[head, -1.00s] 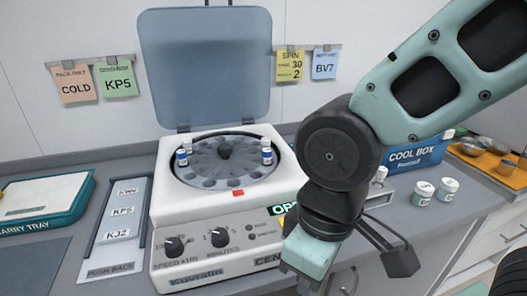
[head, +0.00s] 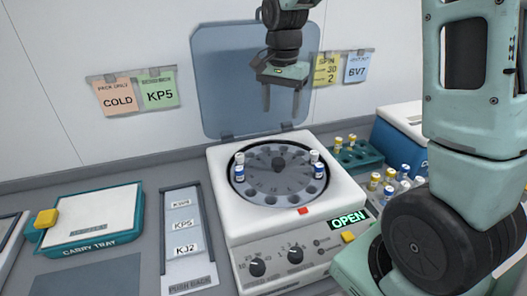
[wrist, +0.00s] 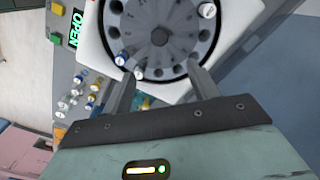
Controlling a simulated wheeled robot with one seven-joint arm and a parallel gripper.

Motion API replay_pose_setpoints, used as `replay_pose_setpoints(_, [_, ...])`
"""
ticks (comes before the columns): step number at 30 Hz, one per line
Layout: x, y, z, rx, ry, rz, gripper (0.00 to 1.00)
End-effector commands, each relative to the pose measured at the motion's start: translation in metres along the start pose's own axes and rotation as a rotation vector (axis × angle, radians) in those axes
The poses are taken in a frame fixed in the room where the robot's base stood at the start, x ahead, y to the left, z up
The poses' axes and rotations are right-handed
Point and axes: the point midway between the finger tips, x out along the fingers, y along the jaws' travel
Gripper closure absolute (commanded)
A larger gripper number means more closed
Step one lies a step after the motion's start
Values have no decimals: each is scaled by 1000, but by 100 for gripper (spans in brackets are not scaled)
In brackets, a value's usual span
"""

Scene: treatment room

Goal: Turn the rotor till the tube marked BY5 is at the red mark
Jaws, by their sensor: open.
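The rotor (head: 265,188) is a grey disc with holes around its edge, inside the open white centrifuge (head: 225,205). Blue-and-white tubes stand at its left side (head: 239,172) and right side (head: 320,171). Their markings are too small to read, so I cannot tell which is BY5. The red mark (head: 303,211) is on the front rim of the housing. My gripper (head: 281,112) is open and empty, pointing down above the back of the rotor. In the wrist view, the rotor (wrist: 165,55) shows beyond the fingers, with a tube (wrist: 122,58) near the left finger.
The raised lid (head: 225,80) stands behind my gripper. A rack (head: 358,158) and several capped vials (head: 390,190) are to the right, near the blue cool box (head: 405,135). A label board (head: 184,225) and carry tray (head: 95,220) lie left. The display reads OPEN.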

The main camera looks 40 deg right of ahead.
Motion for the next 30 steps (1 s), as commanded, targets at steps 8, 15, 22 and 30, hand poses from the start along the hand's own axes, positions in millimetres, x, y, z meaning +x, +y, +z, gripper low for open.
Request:
replay_pose_setpoints(8, [53, 1, 2, -5, -5, 5, 40])
replay_pose_setpoints(15, [103, 1, 2, -6, -6, 5, 40])
replay_pose_setpoints(22, [143, 0, 2, -7, -3, 3, 40])
replay_pose_setpoints(30, [163, 0, 2, -6, -1, 0, 40])
